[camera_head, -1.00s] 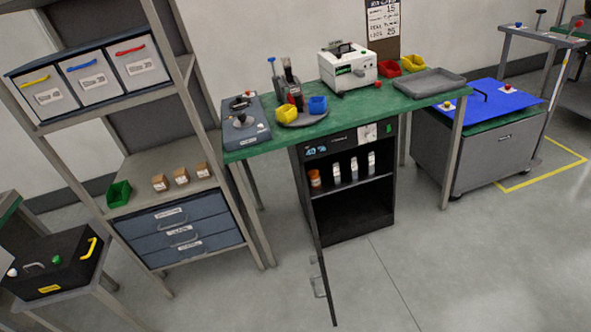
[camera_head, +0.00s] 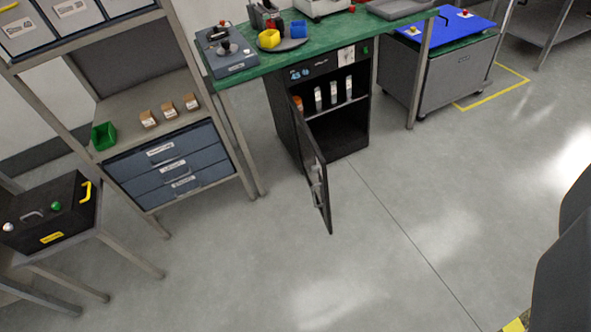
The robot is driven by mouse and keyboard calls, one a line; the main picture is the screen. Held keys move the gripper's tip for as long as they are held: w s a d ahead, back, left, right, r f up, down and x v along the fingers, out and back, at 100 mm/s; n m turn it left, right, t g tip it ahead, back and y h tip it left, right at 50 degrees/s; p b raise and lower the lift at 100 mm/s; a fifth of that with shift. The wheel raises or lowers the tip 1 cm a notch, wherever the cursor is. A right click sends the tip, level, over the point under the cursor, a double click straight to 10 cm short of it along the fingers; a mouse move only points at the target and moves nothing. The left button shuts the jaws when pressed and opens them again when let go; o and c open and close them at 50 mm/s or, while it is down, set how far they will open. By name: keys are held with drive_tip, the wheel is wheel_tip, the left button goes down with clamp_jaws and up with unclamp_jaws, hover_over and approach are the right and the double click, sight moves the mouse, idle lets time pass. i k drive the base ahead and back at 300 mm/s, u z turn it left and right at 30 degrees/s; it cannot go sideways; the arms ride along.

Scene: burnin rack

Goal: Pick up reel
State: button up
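I cannot make out anything that is clearly a reel in this view. My gripper does not show. The black cabinet (camera_head: 284,120) under the green bench stands with its door (camera_head: 316,178) swung open towards me. On its inner shelf are several white bottles and an orange jar (camera_head: 298,103), partly hidden by the door edge. The lower compartment (camera_head: 338,132) is dark and looks empty.
The shelving rack (camera_head: 128,91) at left holds a green bin (camera_head: 104,136), small brown boxes and blue drawers (camera_head: 172,167). A black case (camera_head: 48,215) sits on a low stand. A grey cart (camera_head: 455,82) stands at right. The middle floor is clear; the open door juts into it.

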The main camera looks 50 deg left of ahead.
sight(217, 33)
drive_tip(key=u, duration=1.15)
drive_tip(key=i, duration=1)
drive_tip(key=z, duration=0.05)
